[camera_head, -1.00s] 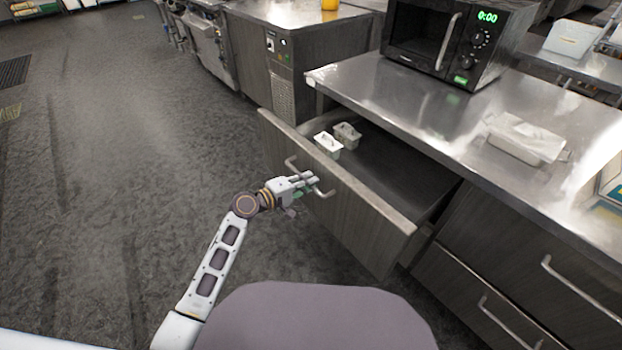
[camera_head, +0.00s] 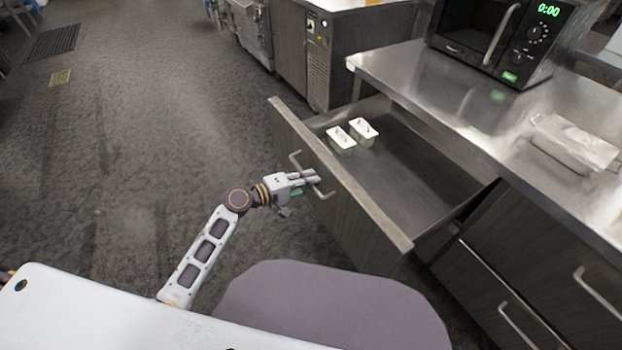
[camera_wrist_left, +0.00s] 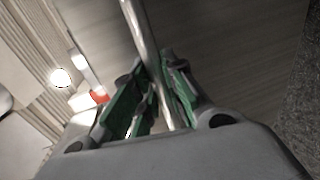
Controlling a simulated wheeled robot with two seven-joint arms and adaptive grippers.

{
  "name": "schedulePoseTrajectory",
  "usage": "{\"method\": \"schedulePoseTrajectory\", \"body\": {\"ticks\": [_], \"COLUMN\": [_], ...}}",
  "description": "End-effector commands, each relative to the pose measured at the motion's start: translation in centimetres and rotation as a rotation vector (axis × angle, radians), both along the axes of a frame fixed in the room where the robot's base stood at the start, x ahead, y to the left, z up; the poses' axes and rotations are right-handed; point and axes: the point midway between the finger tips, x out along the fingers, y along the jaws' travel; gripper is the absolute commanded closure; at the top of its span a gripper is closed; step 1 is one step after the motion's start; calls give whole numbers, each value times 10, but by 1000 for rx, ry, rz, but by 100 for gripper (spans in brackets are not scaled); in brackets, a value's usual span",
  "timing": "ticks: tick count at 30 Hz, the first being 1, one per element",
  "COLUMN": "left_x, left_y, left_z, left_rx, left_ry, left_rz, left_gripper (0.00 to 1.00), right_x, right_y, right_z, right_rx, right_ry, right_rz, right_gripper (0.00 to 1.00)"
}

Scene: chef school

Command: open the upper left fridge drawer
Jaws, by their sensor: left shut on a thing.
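The upper left fridge drawer (camera_head: 348,208) is pulled well out from under the steel counter. Its front is grey wood-look with a metal bar handle (camera_head: 327,194). My left gripper (camera_head: 312,181) is at the handle, shut on it. In the left wrist view the handle bar (camera_wrist_left: 142,40) runs between the green-padded fingers (camera_wrist_left: 160,100). Two small white-lidded containers (camera_head: 341,139) (camera_head: 364,131) stand inside the drawer near its far end. My right gripper is not in view.
The steel counter (camera_head: 455,100) carries a black microwave (camera_head: 500,40) and a lidded steel pan (camera_head: 574,142). Closed drawers with bar handles (camera_head: 600,292) are at the lower right. Open dark floor (camera_head: 150,130) lies to the left.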

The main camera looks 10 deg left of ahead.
Motion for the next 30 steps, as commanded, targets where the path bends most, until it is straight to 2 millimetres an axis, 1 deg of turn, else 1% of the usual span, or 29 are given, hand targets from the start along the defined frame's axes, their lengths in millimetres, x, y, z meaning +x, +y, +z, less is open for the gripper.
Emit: {"method": "schedulePoseTrajectory", "body": {"ticks": [5,6,11,23,30], "left_x": [-1,-1,0,-1,-9], "left_y": [-1,-1,0,1,9], "left_z": [-2,-2,-1,0,2], "left_rx": [1,1,1,1,1], "left_ry": [3,3,2,1,1], "left_rz": [-2,-2,-1,0,0], "left_gripper": [100,84,65,65,65], "right_x": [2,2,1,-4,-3], "right_y": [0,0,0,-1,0], "right_z": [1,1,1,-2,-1], "right_rx": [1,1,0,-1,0], "right_ry": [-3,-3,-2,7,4], "right_rz": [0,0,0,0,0], "right_gripper": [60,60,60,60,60]}}
